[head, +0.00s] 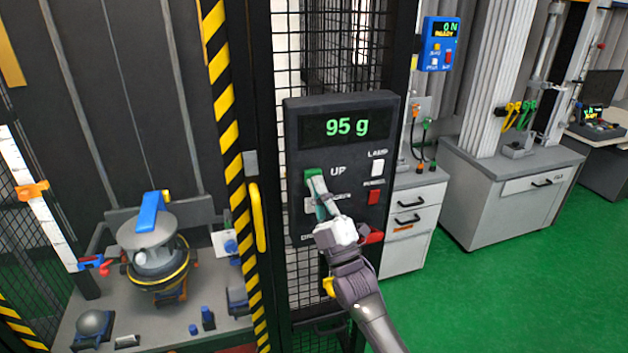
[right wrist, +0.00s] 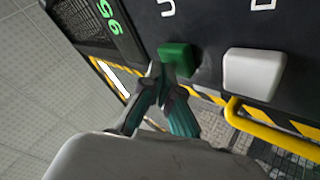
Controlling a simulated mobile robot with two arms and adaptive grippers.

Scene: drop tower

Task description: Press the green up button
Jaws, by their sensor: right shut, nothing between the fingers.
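The green up button (head: 311,176) is on the upper left of a dark control panel (head: 294,133), beside the word UP. In the right wrist view the green button (right wrist: 176,58) is just beyond the closed fingertips (right wrist: 160,72). I cannot tell whether they touch or whether the button is pushed in. My left gripper is not in view.
A yellow handle (head: 257,216) and a striped post (head: 224,105) stand to the left. A drop rig (head: 152,245) is behind the post. Green floor (head: 500,290) is free at the right.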

